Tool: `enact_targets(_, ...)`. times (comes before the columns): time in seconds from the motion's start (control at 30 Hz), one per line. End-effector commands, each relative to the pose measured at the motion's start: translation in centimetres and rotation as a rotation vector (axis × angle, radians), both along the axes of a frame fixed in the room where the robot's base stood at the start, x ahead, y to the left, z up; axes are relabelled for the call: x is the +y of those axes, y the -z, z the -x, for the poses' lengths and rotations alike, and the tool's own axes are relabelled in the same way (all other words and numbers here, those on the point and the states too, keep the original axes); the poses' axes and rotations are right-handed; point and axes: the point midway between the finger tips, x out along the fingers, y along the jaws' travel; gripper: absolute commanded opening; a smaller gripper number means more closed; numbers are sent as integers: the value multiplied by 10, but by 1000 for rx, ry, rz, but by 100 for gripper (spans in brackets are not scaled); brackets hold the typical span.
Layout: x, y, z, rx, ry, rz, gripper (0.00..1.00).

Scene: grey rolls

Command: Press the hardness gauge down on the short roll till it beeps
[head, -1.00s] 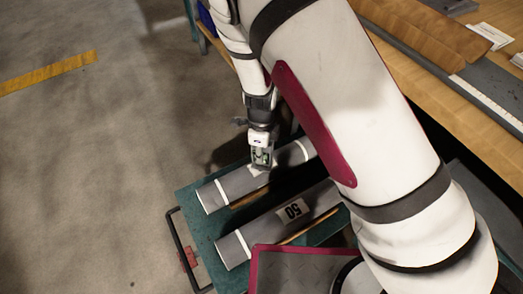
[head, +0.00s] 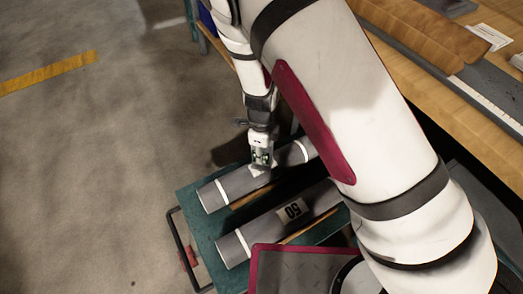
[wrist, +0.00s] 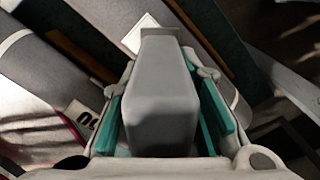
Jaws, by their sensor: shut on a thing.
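My gripper (head: 261,160) is shut on the hardness gauge, a grey block (wrist: 160,100) between its teal finger pads in the wrist view. The gauge points down at the farther grey roll (head: 236,184), over a white label near that roll's middle. Its tip is at or just above the roll; I cannot tell if it touches. The nearer grey roll (head: 262,235) lies parallel and carries a label reading 50; it also shows in the wrist view (wrist: 35,75).
Both rolls lie on a teal cart top (head: 206,228) with wooden strips beside them. A dark cart handle (head: 178,248) stands at the left. A wooden workbench (head: 470,105) runs along the right. Open concrete floor (head: 90,170) lies to the left.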

Motion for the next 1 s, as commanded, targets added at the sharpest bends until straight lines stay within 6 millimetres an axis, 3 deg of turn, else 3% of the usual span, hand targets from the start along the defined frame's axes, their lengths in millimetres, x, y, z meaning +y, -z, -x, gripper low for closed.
enact_targets(0.17,0,-2,1,2,0,1,4)
enact_targets(1.0,0,-60,1,1,0,1,4)
